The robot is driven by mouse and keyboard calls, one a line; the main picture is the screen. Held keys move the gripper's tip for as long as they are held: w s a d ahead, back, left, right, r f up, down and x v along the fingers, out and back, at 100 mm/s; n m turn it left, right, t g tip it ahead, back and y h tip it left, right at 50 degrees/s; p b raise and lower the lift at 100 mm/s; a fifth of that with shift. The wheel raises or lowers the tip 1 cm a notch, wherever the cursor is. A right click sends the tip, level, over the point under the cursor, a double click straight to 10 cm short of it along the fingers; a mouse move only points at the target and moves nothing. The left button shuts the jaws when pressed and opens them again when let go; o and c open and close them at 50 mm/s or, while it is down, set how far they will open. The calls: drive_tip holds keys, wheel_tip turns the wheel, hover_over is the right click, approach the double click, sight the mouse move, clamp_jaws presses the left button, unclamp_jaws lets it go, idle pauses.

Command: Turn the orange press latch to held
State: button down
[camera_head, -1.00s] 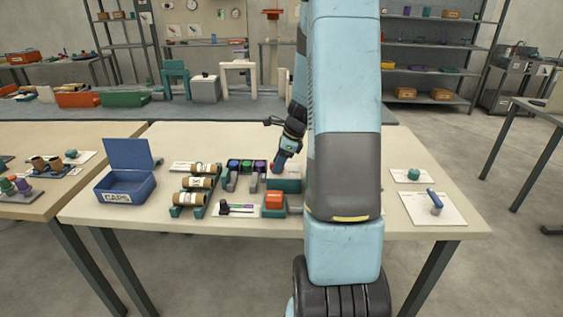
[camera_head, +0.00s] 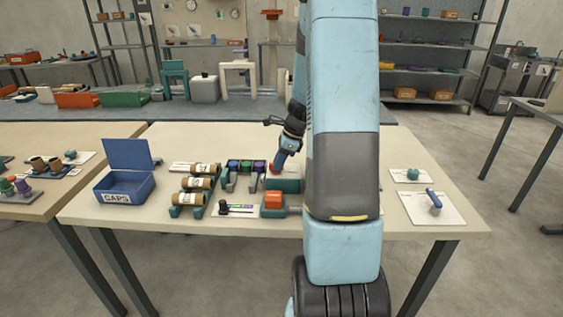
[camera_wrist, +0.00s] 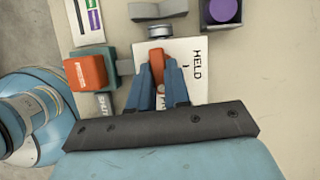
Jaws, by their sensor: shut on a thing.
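The orange press latch (camera_wrist: 158,57) shows in the wrist view between the two blue fingers of my gripper (camera_wrist: 160,70). The fingers are closed on it, and they hide its lower part. A white card lies under the latch, with the word HELD (camera_wrist: 197,65) to the right of the fingers. The orange press block (camera_wrist: 85,72) with raised lettering sits on a green base to the left. In the head view my gripper (camera_head: 277,166) reaches down at the press, and the orange press block (camera_head: 274,200) stands in front of it.
A round metal part (camera_wrist: 160,32) is just beyond the latch in the wrist view. In the head view, cardboard tubes (camera_head: 200,183) and a blue CAPS box (camera_head: 125,186) stand to the left. A card with a blue-handled piece (camera_head: 434,203) lies at the right.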

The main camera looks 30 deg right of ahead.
drive_tip(key=n, duration=0.1)
drive_tip(key=n+g, duration=0.1)
drive_tip(key=n, duration=0.2)
drive_tip(key=shift+a+f+y, duration=0.2)
drive_tip(key=shift+a+y, duration=0.1)
drive_tip(key=shift+y, duration=0.1)
drive_tip(key=n+g, duration=0.2)
drive_tip(key=n, duration=0.2)
drive_tip(key=shift+w+a+f+n, duration=0.1)
drive_tip(key=shift+n, duration=0.2)
drive_tip(key=n+g+h, duration=0.1)
drive_tip(key=n+g, duration=0.1)
drive_tip(key=n, duration=0.2)
drive_tip(key=shift+w+n, duration=0.1)
drive_tip(key=shift+n, duration=0.2)
drive_tip(key=shift+w+n+g+h, duration=0.1)
drive_tip(key=shift+n+g+h, duration=0.4)
drive_tip(key=shift+n, duration=1.5)
drive_tip(key=c, duration=1.1)
unclamp_jaws()
drive_tip(key=shift+d, duration=0.2)
